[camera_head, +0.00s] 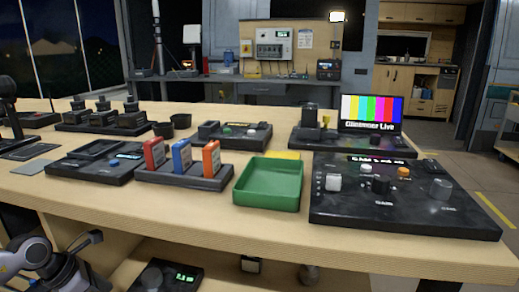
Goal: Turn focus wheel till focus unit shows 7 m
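No unit carries a label I can read as focus unit. A dark console (335,213) at the table's front right has a white block-like control, an orange knob, a dark knob (381,184), a grey round wheel (440,188) and a lit display strip whose text is too small to read. A smaller dark unit (185,283) below the tabletop has a round dark knob (152,276) and a green display, also unreadable. A grey and black shape at the lower left edge seems to be my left arm; its finger opening is not clear. My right gripper is not visible.
A green tray (268,204) and a rack (183,180) with red, blue and orange upright pieces stand left of the console. A colour-bar monitor (371,113) stands behind it. The table's front edge (230,241) lies above the lower unit. Several dark devices fill the left side.

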